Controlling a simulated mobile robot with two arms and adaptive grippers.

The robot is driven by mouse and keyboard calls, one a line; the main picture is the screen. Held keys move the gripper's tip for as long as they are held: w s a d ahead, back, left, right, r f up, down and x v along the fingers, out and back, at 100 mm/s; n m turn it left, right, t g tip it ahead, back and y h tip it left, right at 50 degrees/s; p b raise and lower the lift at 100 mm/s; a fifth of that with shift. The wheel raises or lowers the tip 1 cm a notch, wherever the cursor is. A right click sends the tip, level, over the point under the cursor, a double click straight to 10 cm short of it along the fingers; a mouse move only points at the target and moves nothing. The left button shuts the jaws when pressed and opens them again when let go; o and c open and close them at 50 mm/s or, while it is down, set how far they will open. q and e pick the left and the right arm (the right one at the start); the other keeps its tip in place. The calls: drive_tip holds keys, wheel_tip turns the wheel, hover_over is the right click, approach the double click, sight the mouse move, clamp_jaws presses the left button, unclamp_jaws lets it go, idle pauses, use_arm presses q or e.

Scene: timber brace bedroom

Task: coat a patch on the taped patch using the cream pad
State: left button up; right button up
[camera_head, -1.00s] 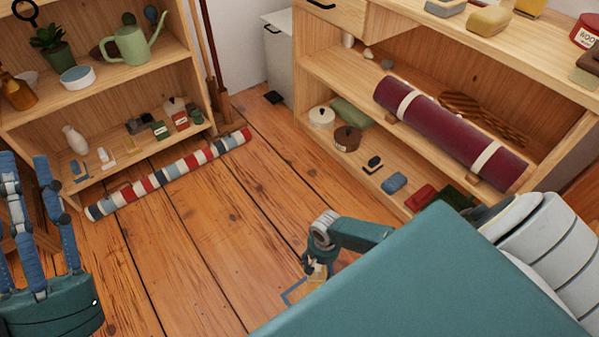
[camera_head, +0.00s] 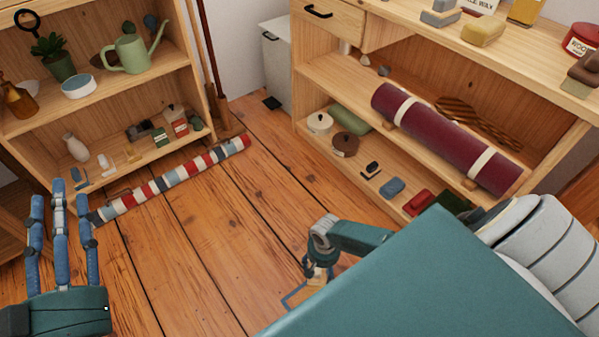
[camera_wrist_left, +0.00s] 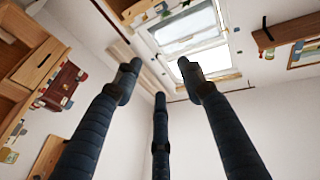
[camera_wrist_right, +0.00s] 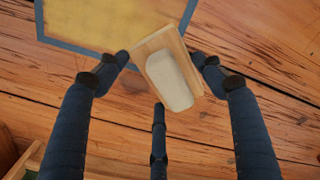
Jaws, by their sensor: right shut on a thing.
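The cream pad (camera_wrist_right: 170,80) is a pale rounded block on a wooden board. My right gripper (camera_wrist_right: 163,62) is shut on it, with fingers at both sides of the board. In the head view the pad (camera_head: 318,275) shows only as a small tan piece below the right gripper (camera_head: 315,262). The taped patch (camera_wrist_right: 95,18) is a yellowish area of floor framed in blue tape. The board overlaps the tape's edge in the right wrist view; I cannot tell whether it touches the floor. My left gripper (camera_head: 62,200) is open and empty, fingers pointing up.
A striped roll (camera_head: 170,180) lies before the left shelf (camera_head: 100,120). The right shelf (camera_head: 470,185) holds a maroon roll (camera_head: 445,138), pots and small blocks. The wooden floor (camera_head: 215,240) between is clear. My teal arm hides the lower right.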

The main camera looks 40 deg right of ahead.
use_arm(q)
drive_tip(key=shift+w+a+f+g+y+p, duration=0.15)
drive_tip(key=shift+f+g, duration=0.3)
drive_tip(key=shift+f, duration=0.45)
drive_tip(key=shift+w+a+f+g+y+p, duration=0.1)
drive_tip(key=shift+f+g, duration=0.4)
drive_tip(key=shift+f, duration=0.35)
drive_tip(key=shift+w+a+f+g+y+p, duration=0.15)
drive_tip(key=shift+f+g, duration=0.3)
drive_tip(key=shift+f, duration=0.45)
drive_tip(key=shift+d, duration=0.1)
